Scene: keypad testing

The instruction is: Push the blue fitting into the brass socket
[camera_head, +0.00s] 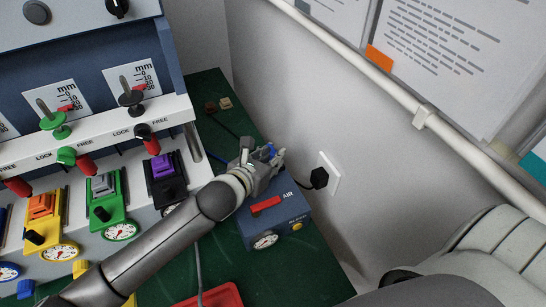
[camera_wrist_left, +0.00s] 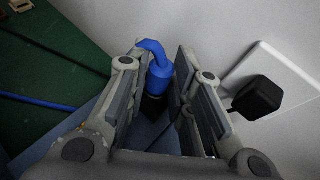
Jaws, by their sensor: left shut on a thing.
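The blue fitting (camera_head: 270,150) shows at the tip of my left gripper (camera_head: 276,158) in the head view, above the back of the blue AIR box. In the left wrist view, the blue fitting (camera_wrist_left: 159,74) stands between the two finger pads of my left gripper (camera_wrist_left: 160,70), its hose bending left at the top. A dark part (camera_wrist_left: 153,106) shows below it. The gripper is shut on the fitting. I cannot make out the brass socket; whether the fitting touches it is hidden by the fingers. My right gripper is out of view.
The blue AIR box (camera_head: 281,229) has a red handle (camera_head: 265,205) and a gauge (camera_head: 265,241). A black plug sits in a white wall socket (camera_head: 331,180) close to the right. A panel of coloured valves (camera_head: 104,197) stands left. A red tray (camera_head: 222,294) lies in front.

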